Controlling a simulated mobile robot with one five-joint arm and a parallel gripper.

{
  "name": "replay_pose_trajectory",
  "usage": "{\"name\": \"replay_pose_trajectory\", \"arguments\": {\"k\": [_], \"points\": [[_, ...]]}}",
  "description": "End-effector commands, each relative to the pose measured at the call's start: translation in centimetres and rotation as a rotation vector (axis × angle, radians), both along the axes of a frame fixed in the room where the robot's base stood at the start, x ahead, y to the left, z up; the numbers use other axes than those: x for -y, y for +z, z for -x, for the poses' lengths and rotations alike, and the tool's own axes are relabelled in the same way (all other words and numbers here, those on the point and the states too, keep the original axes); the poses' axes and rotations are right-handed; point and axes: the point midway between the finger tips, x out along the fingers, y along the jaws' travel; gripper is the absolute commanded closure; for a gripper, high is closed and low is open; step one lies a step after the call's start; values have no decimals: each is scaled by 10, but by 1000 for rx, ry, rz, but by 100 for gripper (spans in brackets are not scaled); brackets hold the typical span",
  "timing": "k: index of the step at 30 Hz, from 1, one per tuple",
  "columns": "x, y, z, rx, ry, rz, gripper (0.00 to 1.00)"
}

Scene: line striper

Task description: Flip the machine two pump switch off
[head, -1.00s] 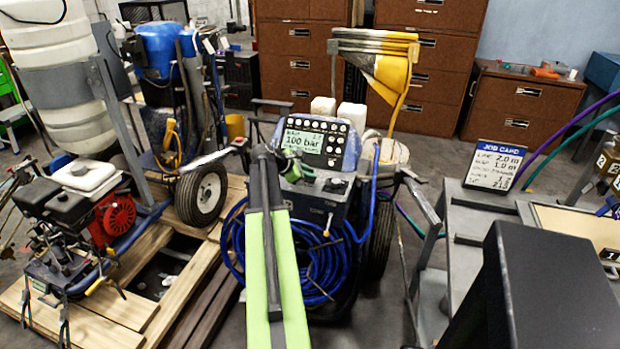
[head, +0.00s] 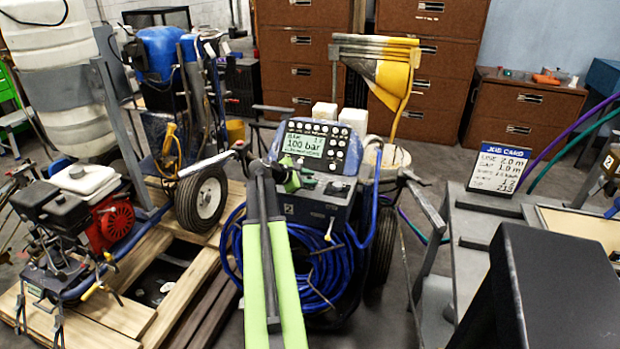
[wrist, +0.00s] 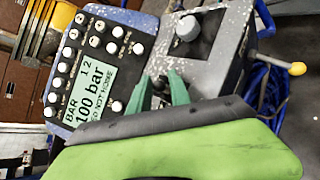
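The machine marked 2 (head: 340,210) stands in the middle of the head view, with a blue hose coil on its front. Its tilted panel (head: 322,147) has a display reading 100 bar and rows of small knobs; the panel also shows in the wrist view (wrist: 98,88). My gripper (head: 291,178) is over the panel's lower left part. In the wrist view my gripper's green fingers (wrist: 162,90) are apart, with a small dark part between them. I cannot tell whether they touch it, or whether it is the pump switch. A grey knob (wrist: 188,27) sits on the grey box beside the panel.
A second machine with a red engine (head: 112,222) stands on a wooden pallet at left. A grey bench with a job card (head: 499,168) is at right, behind a dark block (head: 545,290). Brown drawer cabinets (head: 305,60) close off the back.

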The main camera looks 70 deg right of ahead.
Motion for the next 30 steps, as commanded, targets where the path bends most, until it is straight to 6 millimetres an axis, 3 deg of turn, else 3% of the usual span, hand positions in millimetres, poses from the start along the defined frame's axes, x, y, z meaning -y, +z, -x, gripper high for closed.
{"name": "replay_pose_trajectory", "arguments": {"k": [3, 14, 30], "points": [[0, 0, 0, 0, 1, 1, 62], [-6, 6, -3, 0, 3, 1, 62], [-113, 80, -52, 0, 5, 1, 62]]}}
